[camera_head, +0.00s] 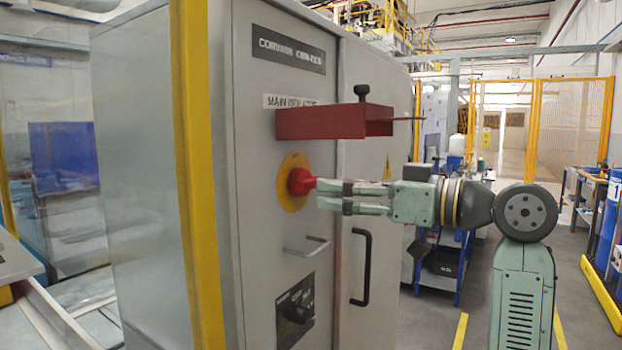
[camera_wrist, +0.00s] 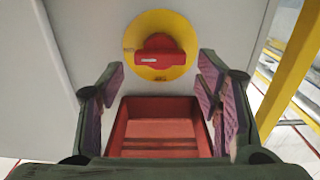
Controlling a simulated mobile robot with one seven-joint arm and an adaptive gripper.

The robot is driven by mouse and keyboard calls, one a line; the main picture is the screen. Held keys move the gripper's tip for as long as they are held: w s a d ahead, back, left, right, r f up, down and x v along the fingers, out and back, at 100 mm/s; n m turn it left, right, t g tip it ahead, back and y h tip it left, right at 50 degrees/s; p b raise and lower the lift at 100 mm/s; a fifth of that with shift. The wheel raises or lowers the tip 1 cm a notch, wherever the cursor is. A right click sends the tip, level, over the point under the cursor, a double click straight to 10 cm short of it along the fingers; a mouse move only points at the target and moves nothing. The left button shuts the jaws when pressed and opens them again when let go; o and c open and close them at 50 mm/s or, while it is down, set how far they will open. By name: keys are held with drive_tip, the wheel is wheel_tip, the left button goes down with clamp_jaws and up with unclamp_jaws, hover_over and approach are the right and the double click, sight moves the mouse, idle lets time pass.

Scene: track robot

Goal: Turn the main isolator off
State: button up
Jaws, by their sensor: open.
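The main isolator is a red rotary handle (camera_head: 301,181) on a round yellow plate (camera_head: 288,200), set in the grey cabinet front under a partly covered label. In the wrist view the red handle (camera_wrist: 152,57) lies level across its yellow plate (camera_wrist: 181,33), with a pale mark on it. My gripper (camera_head: 325,194) points at the handle from the right, fingertips close in front of it. In the wrist view my gripper (camera_wrist: 160,72) is open, one finger on each side and the handle beyond the tips. Contact cannot be made out.
A dark red hood (camera_head: 318,121) juts out just above the handle; it shows below it in the wrist view (camera_wrist: 118,125). Below are a silver pull handle (camera_head: 306,247), a black switch (camera_head: 295,312) and a black door handle (camera_head: 363,268). A yellow post (camera_head: 197,180) stands left.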

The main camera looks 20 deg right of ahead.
sight(314, 186)
drive_tip(key=p+x, duration=0.1)
drive_tip(key=x, duration=0.5)
drive_tip(key=shift+c, duration=0.3)
drive_tip(key=c, duration=0.8)
